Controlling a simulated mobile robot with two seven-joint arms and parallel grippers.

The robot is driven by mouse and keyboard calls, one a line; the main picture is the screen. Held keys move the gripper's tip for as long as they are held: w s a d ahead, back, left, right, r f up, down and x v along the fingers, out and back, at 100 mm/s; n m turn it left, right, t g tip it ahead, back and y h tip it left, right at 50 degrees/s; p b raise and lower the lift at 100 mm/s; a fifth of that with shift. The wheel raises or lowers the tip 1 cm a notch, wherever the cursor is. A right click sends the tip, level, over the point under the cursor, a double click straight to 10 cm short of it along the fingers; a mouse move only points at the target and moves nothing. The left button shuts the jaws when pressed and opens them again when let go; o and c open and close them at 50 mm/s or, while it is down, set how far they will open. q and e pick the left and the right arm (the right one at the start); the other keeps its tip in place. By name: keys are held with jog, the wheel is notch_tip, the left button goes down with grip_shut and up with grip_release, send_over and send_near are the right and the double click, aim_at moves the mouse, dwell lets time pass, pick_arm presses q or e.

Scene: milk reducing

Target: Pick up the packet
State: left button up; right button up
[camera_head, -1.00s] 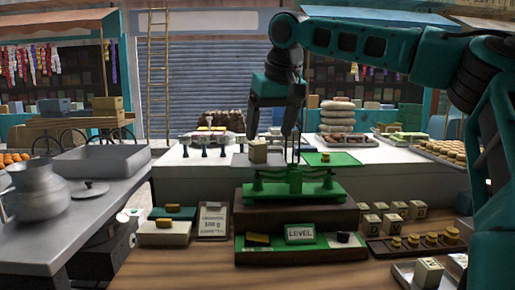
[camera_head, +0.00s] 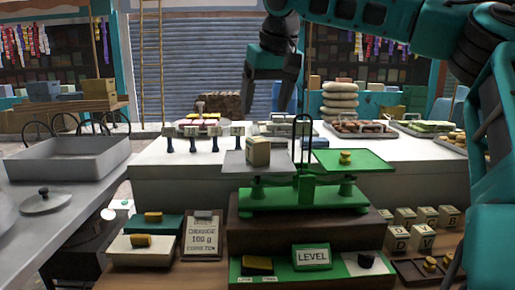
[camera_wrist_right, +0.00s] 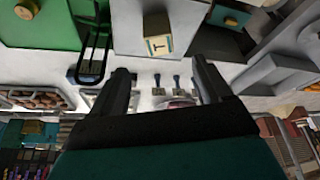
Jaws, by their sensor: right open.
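The packet (camera_head: 258,151) is a small cream block standing upright on the left grey pan (camera_head: 238,165) of a green balance scale (camera_head: 305,198). In the right wrist view the packet (camera_wrist_right: 158,33) shows a letter T on one face, beyond the fingertips and roughly centred between them. My right gripper (camera_head: 270,105) is open and empty, above the packet and apart from it. In the right wrist view the gripper's fingers (camera_wrist_right: 160,68) are spread wide. My left gripper is not in view.
The scale's green right pan (camera_head: 348,160) holds a small brass weight (camera_head: 346,157). A dark upright loop (camera_head: 303,140) rises between the pans. A sign reading LEVEL (camera_head: 312,257) stands in front. Several lettered blocks (camera_head: 425,215) sit at the right, and a grey tray (camera_head: 70,158) at the left.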

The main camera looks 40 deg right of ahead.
aim_at(258, 139)
jog(key=x, duration=1.2)
jog(key=shift+w+d+f, duration=0.1)
jog(key=shift+f, duration=0.3)
